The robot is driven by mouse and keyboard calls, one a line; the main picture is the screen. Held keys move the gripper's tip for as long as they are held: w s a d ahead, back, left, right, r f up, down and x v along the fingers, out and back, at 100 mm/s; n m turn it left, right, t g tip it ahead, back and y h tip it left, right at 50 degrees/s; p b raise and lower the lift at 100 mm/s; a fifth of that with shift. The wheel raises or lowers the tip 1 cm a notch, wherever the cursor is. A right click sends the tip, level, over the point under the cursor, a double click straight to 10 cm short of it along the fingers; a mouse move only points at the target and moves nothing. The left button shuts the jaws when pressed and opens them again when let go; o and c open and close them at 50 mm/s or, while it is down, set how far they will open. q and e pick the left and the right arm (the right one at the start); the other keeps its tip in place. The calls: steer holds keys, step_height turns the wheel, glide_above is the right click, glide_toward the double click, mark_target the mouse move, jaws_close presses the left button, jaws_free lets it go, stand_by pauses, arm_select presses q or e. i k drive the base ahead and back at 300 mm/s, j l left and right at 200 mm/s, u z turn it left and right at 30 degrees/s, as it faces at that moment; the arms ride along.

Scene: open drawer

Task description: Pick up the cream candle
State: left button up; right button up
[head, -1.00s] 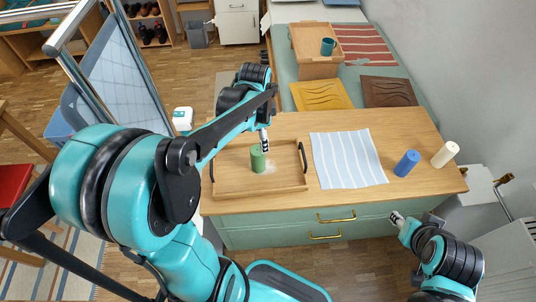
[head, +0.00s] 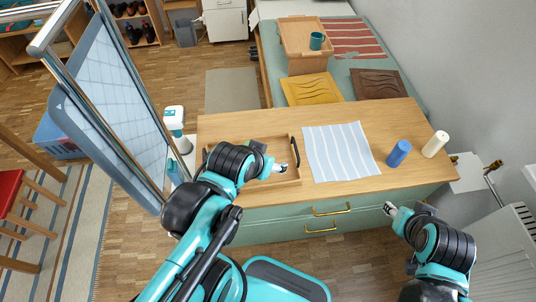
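The cream candle (head: 435,144) stands upright near the right end of the wooden cabinet top (head: 315,116). A blue candle (head: 398,153) stands just to its left. My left gripper (head: 281,168) is over the right part of the wooden tray, far left of the cream candle; its fingers are too small to tell open from shut. My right gripper (head: 390,209) is in front of the cabinet's front edge, below and left of the cream candle; its finger state is unclear. The green candle is hidden, apparently behind my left arm.
The wooden tray (head: 296,147) is at the left of the top, partly covered by my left arm. A striped cloth (head: 338,152) lies flat between tray and blue candle. Drawers with brass handles (head: 331,210) are shut below. A wall rises at the right.

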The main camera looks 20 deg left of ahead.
mark_target(440, 138)
steer(key=i+l, duration=0.15)
steer(key=l, duration=0.25)
steer(key=i+l, duration=0.2)
steer(key=l, duration=0.2)
steer(key=i+l, duration=0.15)
steer(key=l, duration=0.25)
steer(key=i+l, duration=0.15)
steer(key=l, duration=0.25)
steer(key=i+l, duration=0.2)
steer(key=l, duration=0.15)
steer(key=i+l+z, duration=0.1)
steer(key=l, duration=0.3)
